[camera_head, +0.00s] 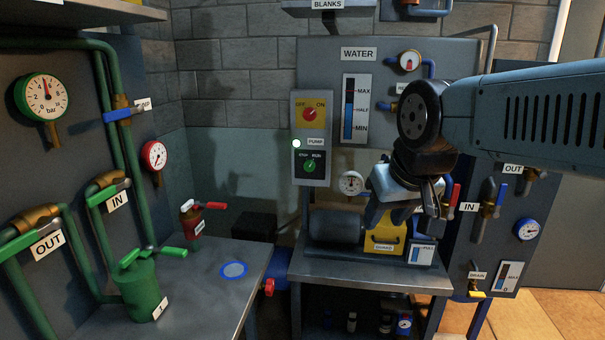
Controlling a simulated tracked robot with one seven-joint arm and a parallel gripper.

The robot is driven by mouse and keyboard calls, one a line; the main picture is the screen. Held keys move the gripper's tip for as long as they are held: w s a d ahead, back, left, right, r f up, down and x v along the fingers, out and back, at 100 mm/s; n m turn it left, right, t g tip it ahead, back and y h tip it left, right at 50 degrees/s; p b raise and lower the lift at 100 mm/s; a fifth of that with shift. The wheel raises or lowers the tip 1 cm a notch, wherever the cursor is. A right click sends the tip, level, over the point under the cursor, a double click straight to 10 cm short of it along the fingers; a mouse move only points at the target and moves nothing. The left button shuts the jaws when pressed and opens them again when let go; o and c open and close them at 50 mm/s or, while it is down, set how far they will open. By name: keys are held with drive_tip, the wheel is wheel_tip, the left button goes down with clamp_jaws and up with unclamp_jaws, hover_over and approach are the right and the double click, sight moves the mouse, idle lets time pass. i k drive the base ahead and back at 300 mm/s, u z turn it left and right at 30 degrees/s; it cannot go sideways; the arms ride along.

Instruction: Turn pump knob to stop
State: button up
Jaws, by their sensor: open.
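The pump control box (312,140) is on the wall panel in the middle of the view. Its lower part, under the PUMP label (316,141), has a green knob (310,165) between STOP and RUN markings. I cannot tell for certain which way the knob points. Above it is a red knob (310,114) on a yellow plate marked OFF and ON. My gripper (408,215) is to the right of and below the box, clear of the green knob. It points downward in front of the pump bench, with its fingers apart and nothing seen between them.
The WATER level gauge (356,108) is right of the box. Below are the grey pump motor (336,227) and a yellow box (385,241) on a bench. A green can (141,287) and green pipes stand at left. Space before the green knob looks clear.

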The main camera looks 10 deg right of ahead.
sight(309, 165)
drive_tip(key=u, duration=0.05)
drive_tip(key=k, duration=0.4)
drive_tip(key=u, duration=1.1)
drive_tip(key=k, duration=1.2)
drive_tip(key=z, duration=1.2)
drive_tip(key=i, duration=1.7)
